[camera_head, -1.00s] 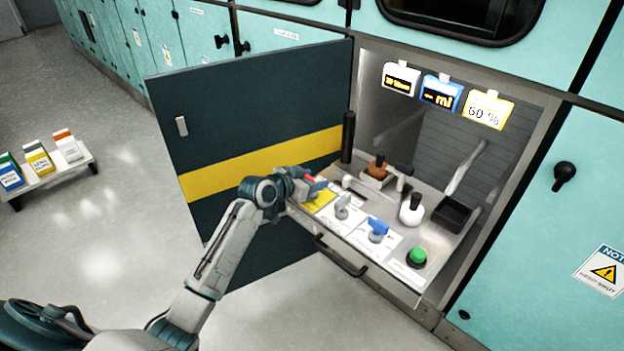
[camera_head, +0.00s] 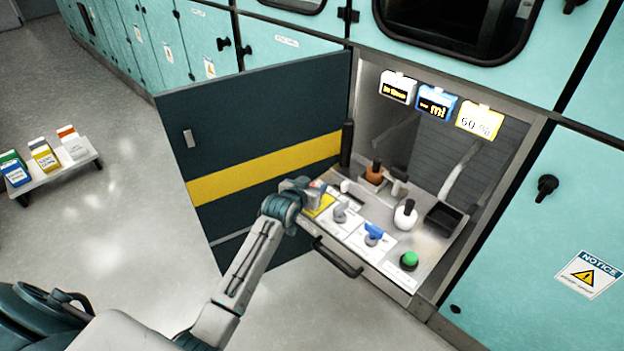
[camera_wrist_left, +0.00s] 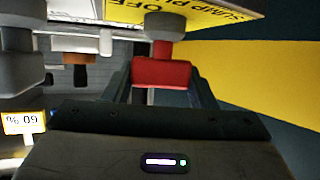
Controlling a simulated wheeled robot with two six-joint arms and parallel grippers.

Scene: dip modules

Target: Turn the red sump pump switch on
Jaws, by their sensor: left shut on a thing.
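The red sump pump switch (camera_wrist_left: 161,73) shows in the left wrist view, on a grey round base under a yellow label plate (camera_wrist_left: 205,14) with upside-down "SUMP PU" and "OFF" lettering. My left gripper (camera_wrist_left: 162,88) is shut on the red handle, one finger on each side. In the head view my left gripper (camera_head: 314,188) is at the left end of the pulled-out panel (camera_head: 380,205) and mostly hides the red switch. The yellow plate (camera_head: 321,206) shows just below it. I cannot tell which position the switch points to. My right gripper is not in view.
A grey knob (camera_head: 340,213), a blue switch (camera_head: 373,232) and a green button (camera_head: 409,259) follow along the panel's front. Levers with brown (camera_head: 375,172) and white (camera_head: 405,213) parts stand behind. The open dark door (camera_head: 260,130) is close on the left.

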